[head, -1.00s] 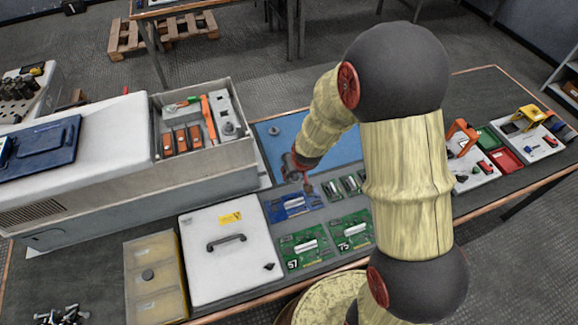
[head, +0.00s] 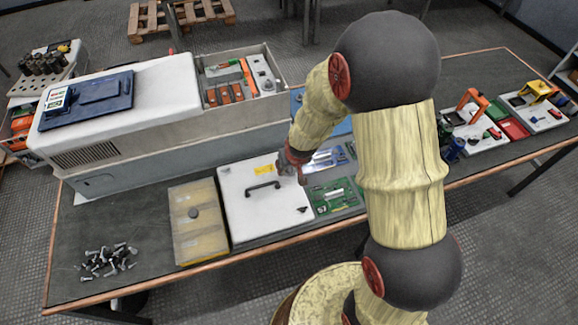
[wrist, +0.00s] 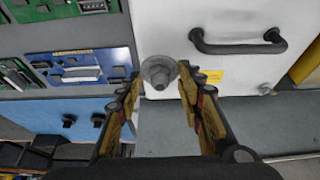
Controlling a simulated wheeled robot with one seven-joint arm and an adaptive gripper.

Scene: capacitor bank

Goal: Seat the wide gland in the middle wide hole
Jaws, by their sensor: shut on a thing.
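The wide gland (wrist: 158,73) is a grey, round, flanged piece with a hex-like centre. It sits between the two fingertips of my gripper (wrist: 160,80) in the wrist view, and the fingers are shut on it. In the head view my gripper (head: 291,168) hangs over the right rear corner of the white lidded panel (head: 238,205), close to the green and blue circuit boards. The gland is too small to make out there. I cannot pick out the middle wide hole in either view.
The white panel has a dark handle (head: 263,186). A yellowish box (head: 200,240) and a pile of bolts (head: 106,262) lie to the left. An open grey compartment (head: 262,100) stands behind. Two dark knobs (wrist: 68,121) sit on a blue surface (wrist: 38,112).

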